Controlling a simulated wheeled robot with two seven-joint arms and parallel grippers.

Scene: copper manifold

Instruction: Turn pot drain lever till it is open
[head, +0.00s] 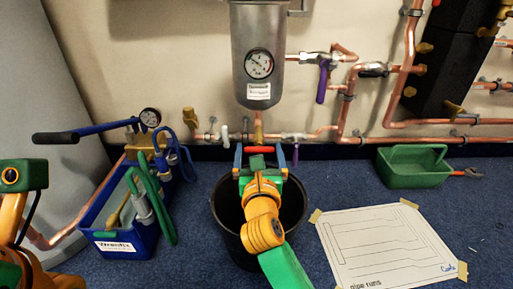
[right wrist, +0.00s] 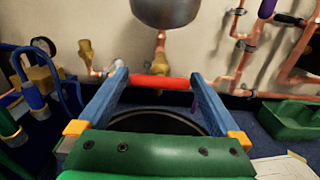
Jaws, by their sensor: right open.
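The grey metal pot (head: 258,30) with a round gauge hangs on the wall in the head view. A brass drain valve (head: 258,127) sits below it and also shows in the right wrist view (right wrist: 161,50). The red drain lever (right wrist: 160,83) lies crosswise under the valve, its ends near my fingers. My right gripper (head: 259,152) is open, its two blue fingers on either side of the lever. Whether they touch it I cannot tell. Part of my left arm shows at the left edge; its gripper is out of view.
A black bucket (head: 228,215) stands under my right gripper. A blue tool crate (head: 120,243) is on the left, a green tray (head: 414,180) on the right. A paper drawing (head: 385,245) lies on the blue floor. Copper pipes (head: 420,123) and a purple-handled valve (head: 322,82) line the wall.

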